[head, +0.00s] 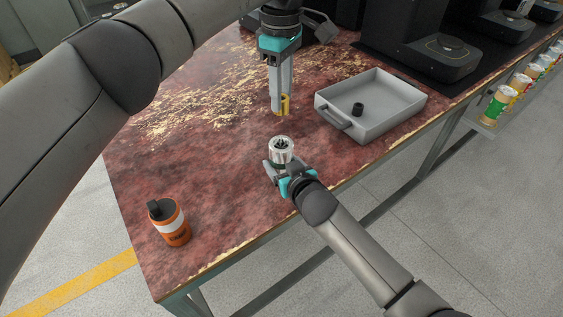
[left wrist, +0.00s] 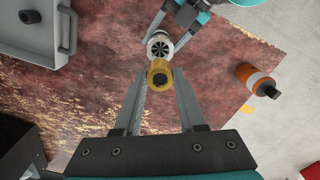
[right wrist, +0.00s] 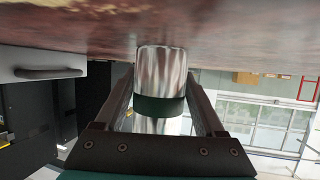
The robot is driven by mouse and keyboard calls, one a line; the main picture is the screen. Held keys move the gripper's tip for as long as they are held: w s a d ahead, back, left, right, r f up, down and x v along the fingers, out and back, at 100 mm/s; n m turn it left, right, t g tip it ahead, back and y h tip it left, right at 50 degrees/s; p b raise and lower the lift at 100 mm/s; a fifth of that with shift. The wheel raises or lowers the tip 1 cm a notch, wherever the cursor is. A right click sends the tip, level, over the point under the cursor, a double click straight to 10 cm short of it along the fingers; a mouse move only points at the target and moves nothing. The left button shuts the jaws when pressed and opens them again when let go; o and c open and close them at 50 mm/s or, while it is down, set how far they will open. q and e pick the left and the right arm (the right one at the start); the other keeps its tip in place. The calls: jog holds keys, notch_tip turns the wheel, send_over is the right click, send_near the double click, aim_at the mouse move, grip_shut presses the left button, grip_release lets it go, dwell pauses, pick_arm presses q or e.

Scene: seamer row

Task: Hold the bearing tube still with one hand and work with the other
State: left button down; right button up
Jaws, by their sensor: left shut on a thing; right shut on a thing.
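The bearing tube (head: 281,152) is a short silver cylinder with a dark green band, standing upright near the middle of the table. My right gripper (head: 281,170) is shut around it; the right wrist view shows the tube (right wrist: 162,75) between the fingers. Its open top with a dark spoked inside faces the left wrist camera (left wrist: 159,46). My left gripper (head: 279,108) is shut on a yellow cylindrical piece (head: 286,103), which also shows in the left wrist view (left wrist: 159,75). In the head view the yellow piece is above the table, apart from the tube.
A grey tray (head: 389,118) with a handle stands right of the grippers and holds a small black ring (head: 358,109). An orange bottle (head: 172,224) stands at the table's front left. Dark machines (head: 430,55) line the back right. Several cans (head: 497,105) sit on a rail beyond.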

jog(key=shift+c, duration=0.5)
pick_arm(q)
jog(key=shift+f+m, duration=0.2)
jog(key=shift+m, duration=0.3)
send_near(282, 148)
notch_tip(282, 148, down, 5)
jog(key=shift+f, duration=0.1)
jog(key=shift+c, duration=2.4)
grip_release()
jog(key=shift+f, duration=0.1)
notch_tip(282, 148, up, 12)
jog(key=shift+r, duration=0.2)
